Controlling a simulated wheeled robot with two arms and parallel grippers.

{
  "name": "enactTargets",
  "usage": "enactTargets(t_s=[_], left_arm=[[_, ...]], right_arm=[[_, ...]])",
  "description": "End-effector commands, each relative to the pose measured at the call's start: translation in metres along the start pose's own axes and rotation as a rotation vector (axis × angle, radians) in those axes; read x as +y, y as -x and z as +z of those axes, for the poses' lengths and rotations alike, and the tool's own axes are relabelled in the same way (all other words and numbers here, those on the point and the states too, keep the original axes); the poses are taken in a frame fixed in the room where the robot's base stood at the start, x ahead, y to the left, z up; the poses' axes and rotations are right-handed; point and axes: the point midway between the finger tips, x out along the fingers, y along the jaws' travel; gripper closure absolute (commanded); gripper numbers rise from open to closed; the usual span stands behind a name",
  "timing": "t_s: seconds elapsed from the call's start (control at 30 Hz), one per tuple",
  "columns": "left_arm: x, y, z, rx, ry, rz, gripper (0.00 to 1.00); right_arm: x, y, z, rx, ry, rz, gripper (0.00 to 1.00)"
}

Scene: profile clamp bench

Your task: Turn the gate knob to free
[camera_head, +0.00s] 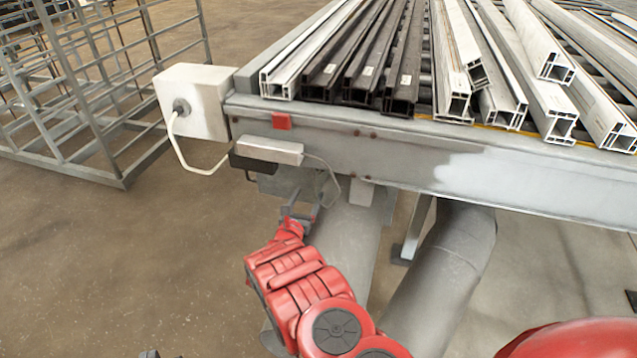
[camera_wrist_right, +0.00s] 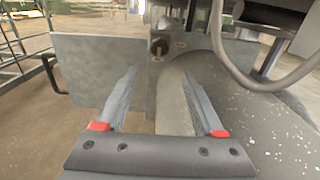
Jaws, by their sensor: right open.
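The gate knob (camera_wrist_right: 160,46) is a small dark knob on a grey metal strip beside the duct in the right wrist view. A flat grey gate plate (camera_wrist_right: 100,75) with a dark handle (camera_wrist_right: 50,75) extends to its left. The plate also shows under the bench edge in the head view (camera_head: 276,183). My right gripper (camera_head: 303,208) is open and empty below the bench edge. In the right wrist view its fingers (camera_wrist_right: 160,85) point toward the knob, which appears beyond the tips and apart from them. The knob is too small to make out in the head view. My left gripper is not seen.
A thick grey duct (camera_head: 345,240) stands close beside my right gripper. The bench beam (camera_head: 420,165) runs above it, with a grey box (camera_head: 270,150) and hanging cable. A white box (camera_head: 195,100) sits at the bench corner. Open floor (camera_head: 120,250) lies left.

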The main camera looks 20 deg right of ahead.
Motion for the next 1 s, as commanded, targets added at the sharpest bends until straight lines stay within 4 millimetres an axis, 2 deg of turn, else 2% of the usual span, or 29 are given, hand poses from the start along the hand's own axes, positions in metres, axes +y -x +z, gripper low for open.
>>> enactTargets(t_s=[0.1,0.27,0.6,0.8,1.0], left_arm=[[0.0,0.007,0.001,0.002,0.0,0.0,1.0],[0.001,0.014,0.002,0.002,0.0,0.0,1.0],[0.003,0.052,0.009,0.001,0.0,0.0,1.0],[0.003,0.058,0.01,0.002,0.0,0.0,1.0],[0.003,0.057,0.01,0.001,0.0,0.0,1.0]], right_arm=[[0.001,-0.024,0.0,-0.004,-0.003,0.002,0.3],[0.001,-0.048,-0.001,-0.004,-0.001,0.003,0.3],[0.002,-0.095,-0.003,-0.003,-0.002,0.003,0.3],[0.002,-0.104,0.001,-0.002,0.001,0.003,0.3],[0.002,-0.105,0.003,-0.002,0.002,0.004,0.3]])
